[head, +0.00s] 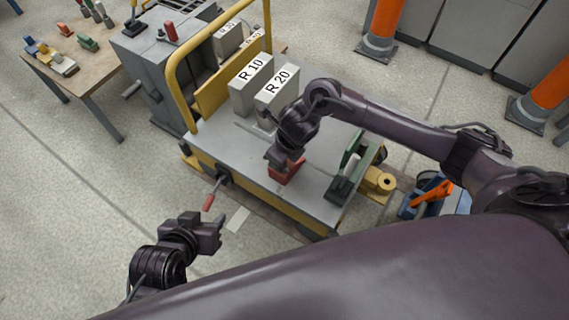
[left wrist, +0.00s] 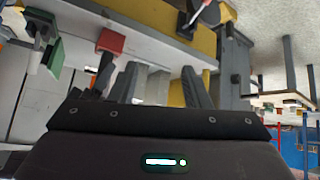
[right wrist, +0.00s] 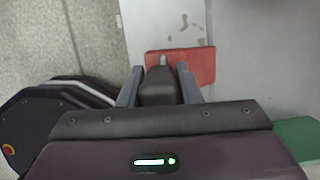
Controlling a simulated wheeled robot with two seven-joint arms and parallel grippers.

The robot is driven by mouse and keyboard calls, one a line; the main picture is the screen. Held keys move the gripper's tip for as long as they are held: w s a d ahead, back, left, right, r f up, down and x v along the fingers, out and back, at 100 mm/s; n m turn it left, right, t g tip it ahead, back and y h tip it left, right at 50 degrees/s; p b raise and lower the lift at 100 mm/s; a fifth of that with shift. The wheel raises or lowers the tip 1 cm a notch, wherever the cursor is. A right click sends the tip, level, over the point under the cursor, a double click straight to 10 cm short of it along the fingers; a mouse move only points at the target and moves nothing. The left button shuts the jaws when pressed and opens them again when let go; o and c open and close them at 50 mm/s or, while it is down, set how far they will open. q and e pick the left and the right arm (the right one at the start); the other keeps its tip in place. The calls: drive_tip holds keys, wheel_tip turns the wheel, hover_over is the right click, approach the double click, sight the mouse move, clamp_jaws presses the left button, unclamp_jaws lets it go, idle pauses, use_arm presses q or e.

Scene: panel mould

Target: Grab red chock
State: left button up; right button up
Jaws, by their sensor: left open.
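The red chock (head: 286,170) sits on the grey deck of the cart, partly hidden under my right gripper (head: 281,157). In the right wrist view its red part (right wrist: 196,66) lies beyond the fingertips. A dark block with a light tip (right wrist: 157,84) stands between my right fingers, with no clear gap on either side; it looks like the chock's grip. The red chock also shows in the left wrist view (left wrist: 111,42). My left gripper (head: 217,236) is open and empty, off the cart's near left side, apart from the chock.
Grey boxes marked R 10 (head: 251,84) and R 20 (head: 277,97) stand behind on the cart deck (head: 225,151). A green piece (head: 351,157) stands near its right end. A yellow rail (head: 171,88) rises at the left. A red-tipped lever (head: 209,201) sticks out near my left gripper.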

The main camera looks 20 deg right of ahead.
clamp_jaws()
drive_tip(key=shift+r, duration=0.2)
